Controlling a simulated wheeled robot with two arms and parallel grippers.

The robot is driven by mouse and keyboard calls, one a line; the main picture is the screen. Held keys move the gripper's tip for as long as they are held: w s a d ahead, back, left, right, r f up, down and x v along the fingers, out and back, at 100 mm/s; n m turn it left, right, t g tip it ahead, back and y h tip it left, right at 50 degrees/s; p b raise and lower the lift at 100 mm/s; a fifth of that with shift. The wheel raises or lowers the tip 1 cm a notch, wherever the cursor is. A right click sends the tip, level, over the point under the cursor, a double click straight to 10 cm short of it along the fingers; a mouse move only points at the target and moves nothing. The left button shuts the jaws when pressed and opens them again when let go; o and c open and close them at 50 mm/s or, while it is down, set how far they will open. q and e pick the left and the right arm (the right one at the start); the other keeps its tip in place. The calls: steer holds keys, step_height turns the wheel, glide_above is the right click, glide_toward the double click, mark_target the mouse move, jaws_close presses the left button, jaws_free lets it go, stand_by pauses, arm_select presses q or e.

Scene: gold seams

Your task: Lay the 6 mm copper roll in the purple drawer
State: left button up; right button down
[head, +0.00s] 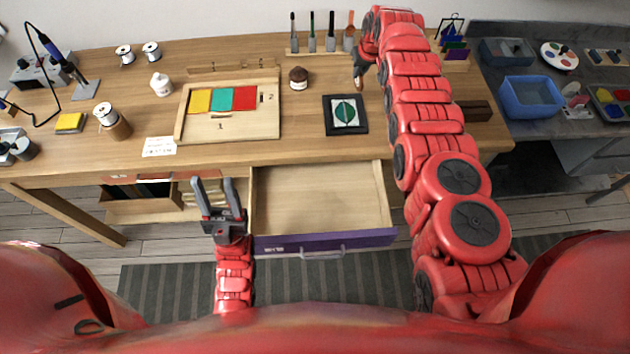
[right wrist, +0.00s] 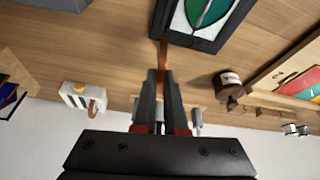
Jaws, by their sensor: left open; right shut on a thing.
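The purple drawer (head: 320,241) is pulled out below the table's front edge in the head view, and its wooden floor (head: 318,200) is bare. My left gripper (head: 215,186) is open and empty, just left of the drawer's left wall. My right gripper (head: 359,76) is shut over the back of the table. Between its fingertips in the right wrist view (right wrist: 163,72) is a narrow copper-coloured roll (right wrist: 163,52), seen edge-on. No size marking on it can be read. My right arm hides part of the table there.
A black-framed leaf panel (head: 345,114) lies near the right gripper, with a brown jar (head: 299,78) to its left. A tool rack (head: 318,50) stands at the back. Wooden board with coloured glass (head: 230,127) lies behind the drawer. A blue bin (head: 530,97) is at right.

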steer(key=shift+n, duration=0.7)
steer(key=a, duration=0.1)
steer(key=a+r, duration=0.1)
steer(key=a, duration=0.1)
steer(key=a+r, duration=0.1)
steer(key=shift+s+a+r, duration=0.25)
steer(key=shift+a, duration=0.15)
